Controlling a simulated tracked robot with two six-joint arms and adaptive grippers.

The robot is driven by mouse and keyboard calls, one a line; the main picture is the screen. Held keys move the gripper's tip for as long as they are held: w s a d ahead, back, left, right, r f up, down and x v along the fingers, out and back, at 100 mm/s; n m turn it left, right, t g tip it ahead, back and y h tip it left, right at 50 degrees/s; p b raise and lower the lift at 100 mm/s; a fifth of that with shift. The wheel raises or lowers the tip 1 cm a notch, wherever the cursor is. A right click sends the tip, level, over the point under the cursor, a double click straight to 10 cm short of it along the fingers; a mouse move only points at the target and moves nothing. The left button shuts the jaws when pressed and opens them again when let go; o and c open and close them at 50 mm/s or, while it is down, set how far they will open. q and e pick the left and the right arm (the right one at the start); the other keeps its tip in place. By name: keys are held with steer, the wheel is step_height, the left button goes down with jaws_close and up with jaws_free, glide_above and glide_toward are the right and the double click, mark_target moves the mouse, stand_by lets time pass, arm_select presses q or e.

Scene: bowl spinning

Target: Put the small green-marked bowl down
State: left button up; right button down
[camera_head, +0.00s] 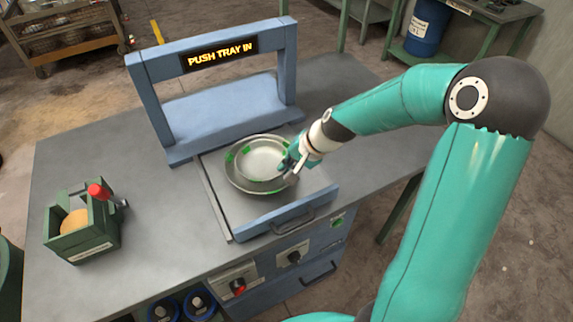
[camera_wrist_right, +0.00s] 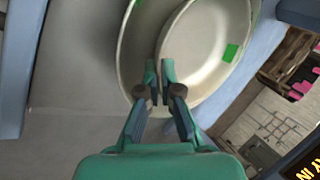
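The small green-marked bowl (camera_head: 262,158), pale metal with green patches, is over a wider pale dish (camera_head: 240,184) on the grey sliding tray (camera_head: 221,204). My right gripper (camera_head: 290,164) is at the small bowl's right rim. In the right wrist view, the fingertips (camera_wrist_right: 160,72) are close together with the small bowl's rim (camera_wrist_right: 166,45) between them, and the wider dish (camera_wrist_right: 130,60) shows beside it. I cannot tell whether the small bowl touches the dish below. My left gripper is out of view.
A blue frame (camera_head: 222,98) with a lit sign "PUSH TRAY IN" (camera_head: 220,53) stands behind the tray. The tray has a blue front with a dark handle (camera_head: 294,220).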

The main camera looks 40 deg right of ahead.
steer(key=c, duration=1.6)
jaws_free()
steer(key=shift+r+p, duration=0.25)
steer(key=shift+p, duration=0.15)
steer(key=v, duration=1.2)
steer(key=shift+f, duration=0.1)
